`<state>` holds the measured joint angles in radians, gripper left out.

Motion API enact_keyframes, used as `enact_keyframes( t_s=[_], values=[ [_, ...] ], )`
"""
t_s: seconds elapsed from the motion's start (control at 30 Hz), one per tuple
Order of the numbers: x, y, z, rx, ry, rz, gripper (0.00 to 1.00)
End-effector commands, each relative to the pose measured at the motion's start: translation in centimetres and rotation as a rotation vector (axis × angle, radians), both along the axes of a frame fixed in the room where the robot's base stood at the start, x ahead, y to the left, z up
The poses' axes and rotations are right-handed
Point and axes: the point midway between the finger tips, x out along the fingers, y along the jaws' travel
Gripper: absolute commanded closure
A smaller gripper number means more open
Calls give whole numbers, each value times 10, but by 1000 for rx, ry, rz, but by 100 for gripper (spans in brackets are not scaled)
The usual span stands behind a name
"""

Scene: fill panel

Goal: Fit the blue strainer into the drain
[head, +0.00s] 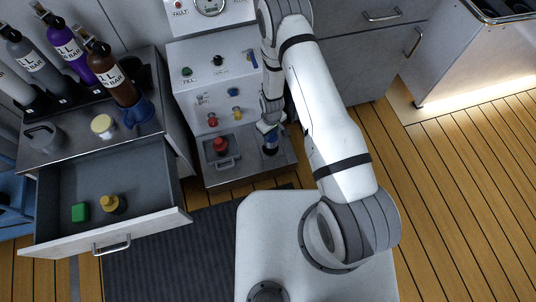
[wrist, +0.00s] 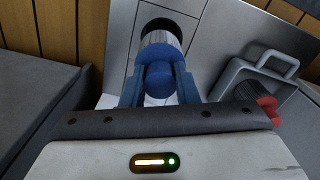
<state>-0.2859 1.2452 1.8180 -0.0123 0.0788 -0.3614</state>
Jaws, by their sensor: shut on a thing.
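The blue strainer (wrist: 159,76) has a blue knob and a silvery cylindrical end. My gripper (wrist: 160,88) is shut on the knob, one blue finger on each side. The drain (wrist: 161,25) is a dark round hole in the grey sink floor, just beyond the silvery end in the wrist view. The silvery end overlaps the hole's near part; I cannot tell whether it has entered. In the head view my gripper (head: 268,128) points down over the right side of the low grey shelf, and the strainer (head: 270,142) shows small beneath it.
An open drawer (head: 75,165) holds a green block (head: 80,211) and a yellow-capped item (head: 112,203). Bottles stand at upper left.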

Motion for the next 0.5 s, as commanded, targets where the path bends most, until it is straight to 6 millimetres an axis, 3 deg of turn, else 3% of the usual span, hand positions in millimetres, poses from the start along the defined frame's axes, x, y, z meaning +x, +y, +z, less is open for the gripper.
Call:
enact_keyframes(
  t_s=[0.3, 0.5],
  values=[
    [-5, 2, -58, 0, 0, 17, 100],
    [-5, 2, -74, 1, -1, 16, 100]
  ],
)
